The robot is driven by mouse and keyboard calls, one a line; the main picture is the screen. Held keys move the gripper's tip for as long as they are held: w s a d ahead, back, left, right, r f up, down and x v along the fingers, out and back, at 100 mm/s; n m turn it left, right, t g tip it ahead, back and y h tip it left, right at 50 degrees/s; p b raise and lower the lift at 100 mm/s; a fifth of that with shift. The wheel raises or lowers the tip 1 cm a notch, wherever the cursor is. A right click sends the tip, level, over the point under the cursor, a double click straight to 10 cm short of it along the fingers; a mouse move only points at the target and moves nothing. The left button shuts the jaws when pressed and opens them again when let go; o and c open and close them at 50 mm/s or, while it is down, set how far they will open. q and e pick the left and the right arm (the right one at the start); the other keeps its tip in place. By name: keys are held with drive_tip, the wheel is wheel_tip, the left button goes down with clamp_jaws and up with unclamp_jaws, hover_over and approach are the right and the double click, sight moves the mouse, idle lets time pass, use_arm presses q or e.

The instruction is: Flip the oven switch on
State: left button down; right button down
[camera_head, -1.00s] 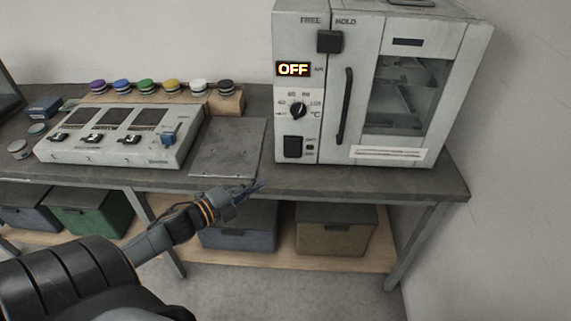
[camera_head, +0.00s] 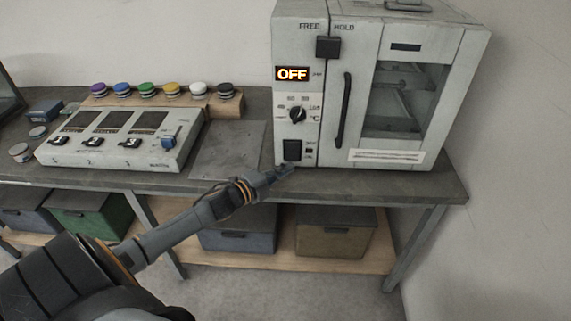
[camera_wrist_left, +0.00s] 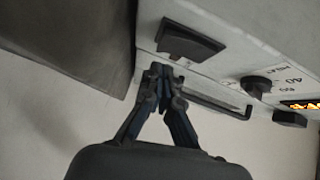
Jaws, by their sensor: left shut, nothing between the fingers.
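The white oven (camera_head: 350,150) stands at the right end of the bench, its display (camera_head: 292,74) reading OFF. Its black rocker switch (camera_head: 292,150) is low on the left panel, under a black dial (camera_head: 297,114). My left gripper (camera_head: 284,170) is shut and empty, with its fingertips just below the switch in the head view. In the left wrist view the fingertips of my left gripper (camera_wrist_left: 166,75) are close to the switch (camera_wrist_left: 190,42); I cannot tell whether they touch the oven. My right gripper is not in view.
A grey metal plate (camera_head: 228,150) lies on the bench left of the oven. A control box (camera_head: 120,138) with several small levers is further left, with coloured knobs on a wooden rack (camera_head: 225,104) behind. Bins (camera_head: 238,228) stand on the shelf below. A black door handle (camera_head: 343,110) sticks out.

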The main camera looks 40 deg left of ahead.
sight(294, 162)
use_arm(q)
drive_tip(key=shift+w+a+f, duration=0.15)
drive_tip(key=shift+w+a, duration=0.4)
drive_tip(key=shift+w, duration=0.35)
drive_tip(key=b, duration=0.1)
drive_tip(key=f+b, duration=0.1)
drive_tip(key=b, duration=0.1)
drive_tip(key=shift+w+a+t, duration=0.2)
drive_tip(key=shift+w+t, duration=0.1)
drive_tip(key=shift+r+p, duration=0.4)
drive_tip(key=shift+p, duration=0.05)
